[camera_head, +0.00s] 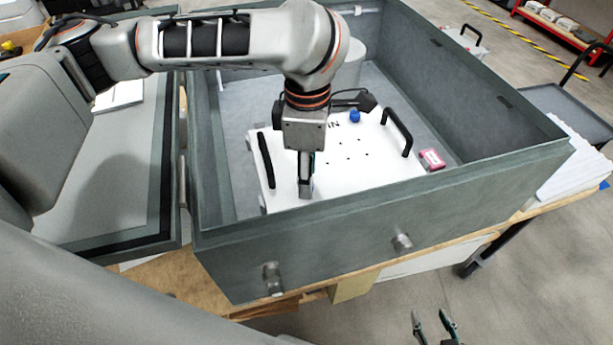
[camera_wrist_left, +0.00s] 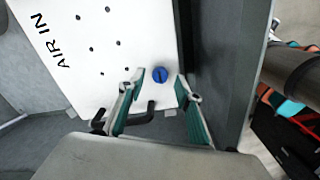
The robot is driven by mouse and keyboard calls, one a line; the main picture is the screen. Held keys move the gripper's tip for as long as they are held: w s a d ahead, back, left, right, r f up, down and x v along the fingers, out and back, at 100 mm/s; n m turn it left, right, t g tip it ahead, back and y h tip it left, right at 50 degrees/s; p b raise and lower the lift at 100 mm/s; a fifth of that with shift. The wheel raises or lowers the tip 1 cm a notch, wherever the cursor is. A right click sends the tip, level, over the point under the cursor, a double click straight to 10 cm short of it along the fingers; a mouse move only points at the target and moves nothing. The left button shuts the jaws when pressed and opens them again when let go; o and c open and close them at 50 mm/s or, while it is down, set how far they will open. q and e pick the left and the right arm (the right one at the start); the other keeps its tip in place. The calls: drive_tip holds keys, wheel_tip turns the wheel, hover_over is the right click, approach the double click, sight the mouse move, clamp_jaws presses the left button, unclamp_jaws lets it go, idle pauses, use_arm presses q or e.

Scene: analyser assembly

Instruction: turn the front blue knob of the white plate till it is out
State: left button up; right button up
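The white plate (camera_head: 345,170) lies in the grey open box, with black handles and "AIR IN" lettering; it also shows in the left wrist view (camera_wrist_left: 75,35). The front blue knob (camera_wrist_left: 160,74) shows in the left wrist view between my left gripper's fingertips (camera_wrist_left: 159,82). The fingers are apart, and I cannot tell if they touch it. In the head view my left gripper (camera_head: 306,188) points down at the plate's front edge and hides this knob. Another blue knob (camera_head: 354,116) sits at the plate's back. My right gripper (camera_head: 430,318) is open and empty, low in front of the box.
The grey box walls (camera_head: 390,215) surround the plate, and the front wall stands close to my left gripper. A small red-and-white block (camera_head: 431,159) lies right of the plate. The box stands on a wooden table (camera_head: 180,280). A grey lid-like panel (camera_head: 120,170) lies left.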

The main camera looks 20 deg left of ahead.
use_arm(q)
drive_tip(key=shift+f, duration=0.85)
clamp_jaws()
drive_tip(key=shift+n, duration=0.3)
